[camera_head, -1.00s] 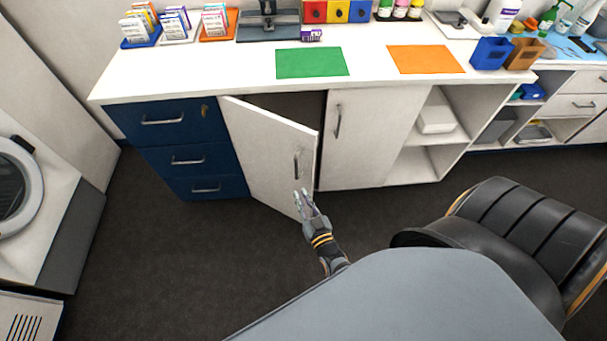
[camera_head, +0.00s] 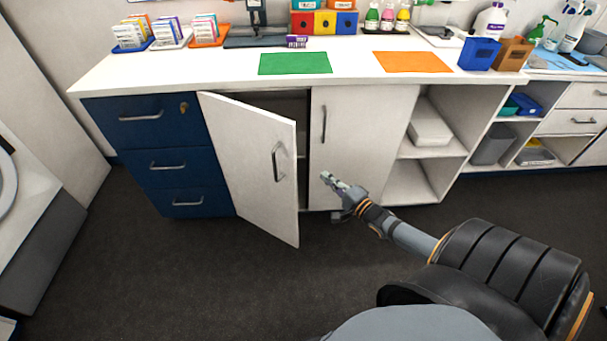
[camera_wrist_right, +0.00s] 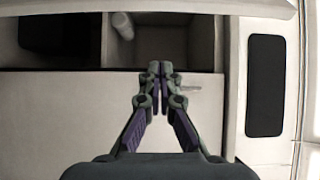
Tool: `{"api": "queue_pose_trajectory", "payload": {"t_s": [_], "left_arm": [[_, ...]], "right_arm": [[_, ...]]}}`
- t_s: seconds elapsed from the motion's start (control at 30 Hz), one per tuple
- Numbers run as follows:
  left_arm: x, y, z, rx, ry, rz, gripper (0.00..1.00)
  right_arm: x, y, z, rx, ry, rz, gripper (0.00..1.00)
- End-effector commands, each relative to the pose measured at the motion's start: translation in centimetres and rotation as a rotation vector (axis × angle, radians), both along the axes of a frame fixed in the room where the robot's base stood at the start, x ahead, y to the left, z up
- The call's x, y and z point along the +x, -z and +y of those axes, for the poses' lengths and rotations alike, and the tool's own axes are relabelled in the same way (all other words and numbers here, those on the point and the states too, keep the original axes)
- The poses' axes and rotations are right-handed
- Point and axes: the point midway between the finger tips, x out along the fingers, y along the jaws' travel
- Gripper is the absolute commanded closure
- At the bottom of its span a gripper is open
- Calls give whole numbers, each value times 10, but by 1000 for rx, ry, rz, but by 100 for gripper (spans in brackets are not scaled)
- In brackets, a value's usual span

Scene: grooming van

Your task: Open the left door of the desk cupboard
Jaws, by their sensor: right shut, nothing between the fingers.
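The left door (camera_head: 247,165) of the desk cupboard is white and stands partly open, swung out from its left side. Its metal handle (camera_head: 278,162) is near the free edge. Part of the dark inside (camera_head: 302,145) shows behind that edge. My right gripper (camera_head: 327,178) is shut and empty, right of the door's free edge and in front of the closed right door (camera_head: 352,135). It looks apart from the left door. In the right wrist view its fingers (camera_wrist_right: 154,70) meet at the tips, below dark recesses. My left gripper is not in view.
Blue drawers (camera_head: 152,160) adjoin the left door on the left. Open shelves (camera_head: 430,150) lie to the right. The desktop (camera_head: 210,73) holds a green mat (camera_head: 295,63) and an orange mat (camera_head: 412,62). The dark floor (camera_head: 180,265) before the door is clear.

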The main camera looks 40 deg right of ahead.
Motion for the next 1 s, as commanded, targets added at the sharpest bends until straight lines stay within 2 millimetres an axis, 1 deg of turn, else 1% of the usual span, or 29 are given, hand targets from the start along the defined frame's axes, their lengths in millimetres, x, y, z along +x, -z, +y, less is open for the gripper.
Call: {"api": "queue_pose_trajectory", "payload": {"t_s": [0.07,0.2,0.3,0.4,0.6,0.63,0.67,0.8,1.0], "left_arm": [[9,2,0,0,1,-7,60],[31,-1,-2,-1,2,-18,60],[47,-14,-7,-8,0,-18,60],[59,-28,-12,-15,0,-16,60],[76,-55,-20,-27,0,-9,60],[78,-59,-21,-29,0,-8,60],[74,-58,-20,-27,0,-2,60],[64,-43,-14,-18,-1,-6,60],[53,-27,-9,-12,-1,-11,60]], "right_arm": [[13,3,1,0,1,-5,100],[43,4,4,-1,2,-7,100],[58,4,5,-2,1,-4,100],[72,3,6,-2,2,-4,100],[90,3,8,-2,1,-4,100],[93,3,8,-2,2,-3,100],[91,0,12,1,1,-1,100],[83,-2,27,2,1,0,100],[76,-1,42,0,1,0,100]]}}
